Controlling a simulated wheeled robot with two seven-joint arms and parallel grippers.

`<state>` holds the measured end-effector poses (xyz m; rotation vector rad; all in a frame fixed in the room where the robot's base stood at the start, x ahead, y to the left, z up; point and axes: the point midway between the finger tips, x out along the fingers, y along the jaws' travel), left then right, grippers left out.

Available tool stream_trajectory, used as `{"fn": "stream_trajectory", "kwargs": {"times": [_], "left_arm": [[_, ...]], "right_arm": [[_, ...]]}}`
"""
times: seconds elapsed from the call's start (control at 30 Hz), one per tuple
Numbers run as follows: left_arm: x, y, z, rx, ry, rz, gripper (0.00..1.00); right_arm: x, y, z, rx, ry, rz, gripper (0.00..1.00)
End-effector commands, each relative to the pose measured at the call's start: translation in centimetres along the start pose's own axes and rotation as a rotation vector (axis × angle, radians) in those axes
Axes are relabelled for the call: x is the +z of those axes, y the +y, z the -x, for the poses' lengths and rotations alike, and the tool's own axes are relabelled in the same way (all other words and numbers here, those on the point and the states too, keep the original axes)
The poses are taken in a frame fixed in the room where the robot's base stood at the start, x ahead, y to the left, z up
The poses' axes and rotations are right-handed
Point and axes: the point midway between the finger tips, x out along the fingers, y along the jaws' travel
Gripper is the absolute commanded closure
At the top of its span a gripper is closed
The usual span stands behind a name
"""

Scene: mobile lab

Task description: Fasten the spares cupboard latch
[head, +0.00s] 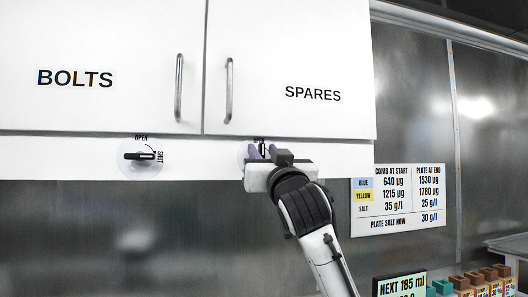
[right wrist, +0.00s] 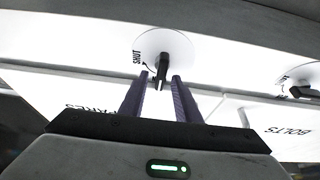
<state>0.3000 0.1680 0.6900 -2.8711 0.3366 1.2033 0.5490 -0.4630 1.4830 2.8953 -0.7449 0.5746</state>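The spares cupboard door (head: 313,75) is closed flush beside the bolts door. Its latch (head: 263,149) is a black handle on a round pale dial below the door. The handle stands upright, at the OPEN mark. In the right wrist view, the latch handle (right wrist: 162,68) sits between my right gripper's purple fingertips (right wrist: 160,78), with a gap visible on each side. The SHUT mark is left of the dial there. My right gripper (head: 262,153) is open and covers part of the dial in the head view. My left gripper is not in view.
The bolts latch (head: 140,156) lies horizontal on its own dial to the left. Two bar handles (head: 179,87) (head: 229,88) hang near the door seam. A white notice (head: 398,200) is on the wall at right. A lit sign (head: 400,285) and several small blocks (head: 485,277) stand lower right.

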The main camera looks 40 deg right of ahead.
Motion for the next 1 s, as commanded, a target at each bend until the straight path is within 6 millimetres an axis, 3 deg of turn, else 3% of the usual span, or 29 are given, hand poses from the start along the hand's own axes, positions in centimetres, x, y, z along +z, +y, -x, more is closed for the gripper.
{"fn": "stream_trajectory", "kwargs": {"times": [0.1, 0.27, 0.67, 1.0], "left_arm": [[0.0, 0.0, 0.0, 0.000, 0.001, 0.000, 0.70], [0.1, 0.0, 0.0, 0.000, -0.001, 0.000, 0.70], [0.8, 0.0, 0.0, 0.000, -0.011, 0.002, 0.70], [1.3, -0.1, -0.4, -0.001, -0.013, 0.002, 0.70]], "right_arm": [[0.0, 0.0, 0.0, 0.000, 0.000, 0.000, 0.74], [0.0, 0.0, 0.0, 0.000, 0.000, 0.000, 1.00], [0.1, 0.0, 0.1, 0.018, 0.000, -0.047, 1.00], [0.2, 0.1, 0.1, 0.105, -0.003, -0.267, 1.00]]}}
